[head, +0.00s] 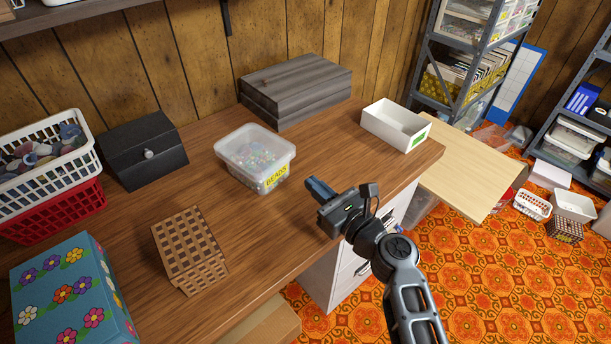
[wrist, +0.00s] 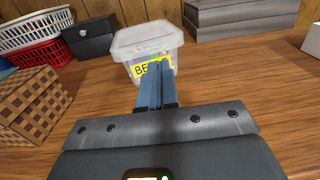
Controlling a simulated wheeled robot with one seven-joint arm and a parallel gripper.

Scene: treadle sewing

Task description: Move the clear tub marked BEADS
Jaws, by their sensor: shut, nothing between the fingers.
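The clear tub marked BEADS (head: 254,156) stands upright on the wooden table (head: 300,190), with a yellow label on its front and multicoloured beads inside. It also shows in the wrist view (wrist: 149,50), ahead of the fingertips, which cover part of its label. My gripper (head: 313,187) is at the right of the tub, near the table's front edge. Its blue fingers are together and hold nothing. The gripper also shows in the wrist view (wrist: 156,80). A gap between fingertips and tub shows in the head view.
A checkered box (head: 188,248) is left of the tub in front. A black box (head: 143,150), white basket (head: 48,160) and flowered box (head: 72,294) stand further left. A grey wooden box (head: 296,90) is behind, a white open box (head: 396,125) at right. Table between tub and checkered box is clear.

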